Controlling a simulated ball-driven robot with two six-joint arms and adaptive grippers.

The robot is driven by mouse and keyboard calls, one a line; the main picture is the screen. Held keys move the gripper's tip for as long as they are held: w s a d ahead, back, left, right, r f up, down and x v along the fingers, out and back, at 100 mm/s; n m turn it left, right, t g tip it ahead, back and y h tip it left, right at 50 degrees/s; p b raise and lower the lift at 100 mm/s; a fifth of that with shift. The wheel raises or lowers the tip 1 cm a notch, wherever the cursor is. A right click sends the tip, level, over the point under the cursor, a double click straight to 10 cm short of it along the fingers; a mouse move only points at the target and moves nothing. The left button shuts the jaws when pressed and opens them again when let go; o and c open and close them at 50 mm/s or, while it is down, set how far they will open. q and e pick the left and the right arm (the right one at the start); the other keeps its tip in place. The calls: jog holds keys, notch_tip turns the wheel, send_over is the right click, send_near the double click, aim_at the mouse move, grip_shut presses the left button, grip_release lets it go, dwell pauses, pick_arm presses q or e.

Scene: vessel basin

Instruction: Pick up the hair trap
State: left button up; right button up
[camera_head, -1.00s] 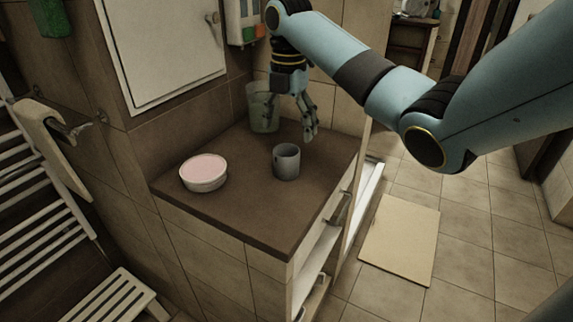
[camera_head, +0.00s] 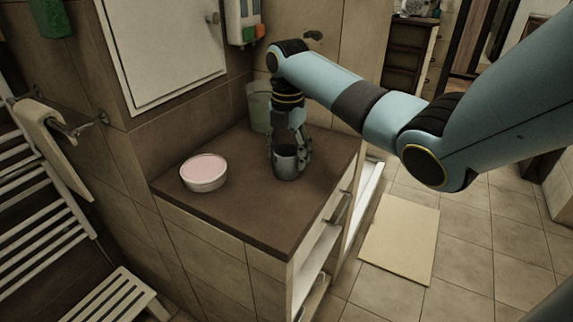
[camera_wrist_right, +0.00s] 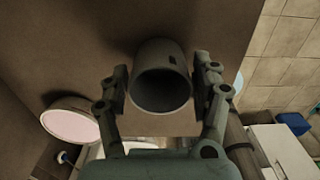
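The hair trap, a grey open-topped cup (camera_head: 287,163), stands upright on the brown counter (camera_head: 235,205). It also shows in the right wrist view (camera_wrist_right: 160,62), with its dark round mouth facing the camera. My right gripper (camera_head: 288,152) is down over it from above, one finger on each side. In the wrist view the fingers of this gripper (camera_wrist_right: 161,84) are spread wide around the cup, with narrow gaps seeming to remain at its sides. My left gripper is not in view.
A white round bowl with a pink top (camera_head: 204,172) stands left of the cup. A translucent greenish tumbler (camera_head: 259,106) stands behind my gripper near the wall. The front of the counter is clear. An open drawer or shelf (camera_head: 318,258) is below its right edge.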

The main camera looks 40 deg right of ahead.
jog(key=c, duration=0.7)
jog(key=shift+r, duration=0.1)
